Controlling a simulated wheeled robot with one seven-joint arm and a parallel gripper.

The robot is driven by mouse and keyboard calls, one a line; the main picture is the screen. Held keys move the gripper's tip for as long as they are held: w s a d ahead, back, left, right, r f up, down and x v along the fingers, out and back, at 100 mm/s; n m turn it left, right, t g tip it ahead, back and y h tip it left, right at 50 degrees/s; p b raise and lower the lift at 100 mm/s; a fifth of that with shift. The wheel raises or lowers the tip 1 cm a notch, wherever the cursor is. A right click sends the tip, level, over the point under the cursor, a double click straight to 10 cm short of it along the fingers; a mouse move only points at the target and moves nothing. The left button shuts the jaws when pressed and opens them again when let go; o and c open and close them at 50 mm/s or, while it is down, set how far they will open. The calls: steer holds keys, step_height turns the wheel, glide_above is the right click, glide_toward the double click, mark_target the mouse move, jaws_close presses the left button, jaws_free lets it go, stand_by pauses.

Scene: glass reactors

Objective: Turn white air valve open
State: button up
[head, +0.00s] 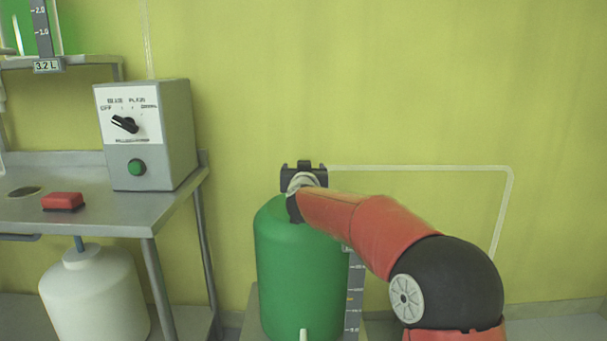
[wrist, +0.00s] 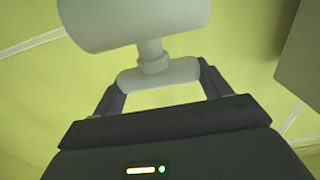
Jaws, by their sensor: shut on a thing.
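The white air valve (wrist: 158,74) shows in the wrist view as a crossbar handle on a short stem below a wide white cylindrical body (wrist: 130,22). My gripper (wrist: 160,80) has one dark finger at each end of the crossbar and is shut on it. In the head view my gripper (head: 304,170) is above the top of a green tank (head: 300,265). There the gripper and my red arm hide the valve, so its turn angle cannot be read.
A thin white pipe (head: 430,168) runs along the yellow wall right of the gripper. On the left, a metal table (head: 110,212) bears a grey control box (head: 178,135) and a red block (head: 62,201). A white container (head: 95,295) stands under it.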

steer(key=o, duration=1)
steer(key=shift+s+b, duration=0.65)
steer(key=shift+s, duration=3.25)
